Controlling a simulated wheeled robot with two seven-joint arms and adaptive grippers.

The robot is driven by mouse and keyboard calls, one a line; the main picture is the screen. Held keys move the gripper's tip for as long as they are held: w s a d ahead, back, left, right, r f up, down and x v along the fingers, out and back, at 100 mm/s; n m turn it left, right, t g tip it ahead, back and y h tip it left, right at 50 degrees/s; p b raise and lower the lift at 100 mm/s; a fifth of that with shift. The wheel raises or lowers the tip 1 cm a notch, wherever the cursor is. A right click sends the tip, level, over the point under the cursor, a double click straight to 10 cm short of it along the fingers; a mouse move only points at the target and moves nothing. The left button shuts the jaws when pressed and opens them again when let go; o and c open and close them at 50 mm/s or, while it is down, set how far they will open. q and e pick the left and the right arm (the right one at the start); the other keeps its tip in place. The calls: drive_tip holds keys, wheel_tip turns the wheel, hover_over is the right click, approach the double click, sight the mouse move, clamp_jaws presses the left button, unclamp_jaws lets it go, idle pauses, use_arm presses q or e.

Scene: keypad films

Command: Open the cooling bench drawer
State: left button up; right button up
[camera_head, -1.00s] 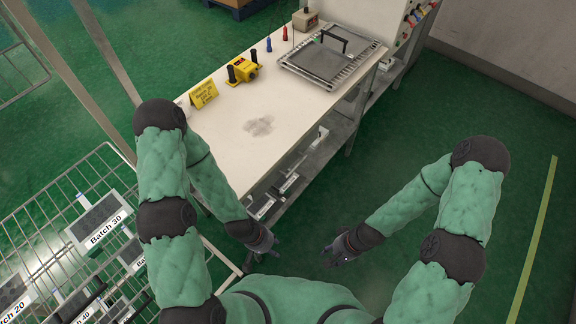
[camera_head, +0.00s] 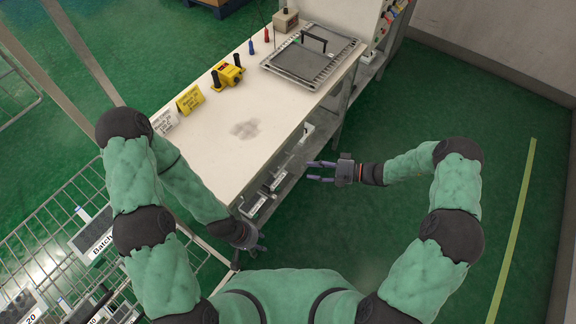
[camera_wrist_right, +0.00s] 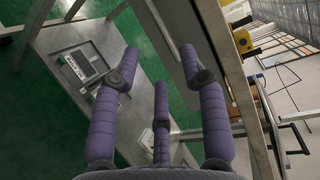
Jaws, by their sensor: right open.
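The pale-topped bench (camera_head: 215,140) runs diagonally up the middle of the head view. I cannot clearly make out a drawer front or its handle on it. My right gripper (camera_head: 311,172) is beside the bench's right side, fingers spread, empty and pointing left toward it. Its spread fingers (camera_wrist_right: 160,66) also show in the right wrist view, with a grey lower shelf (camera_wrist_right: 95,50) beyond them. No contact with the bench shows. My left gripper (camera_head: 256,246) hangs by the bench's near corner; its finger state is too small to tell.
A rack tray with a black handle (camera_head: 313,41) lies on the far end of the bench. A yellow device (camera_head: 228,75) and a yellow sign (camera_head: 190,100) stand on the top. A wire cart (camera_head: 50,236) is at left. The green floor at right is clear.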

drive_tip(key=b+x, duration=0.1)
drive_tip(key=x, duration=0.9)
drive_tip(key=shift+f, duration=0.1)
clamp_jaws()
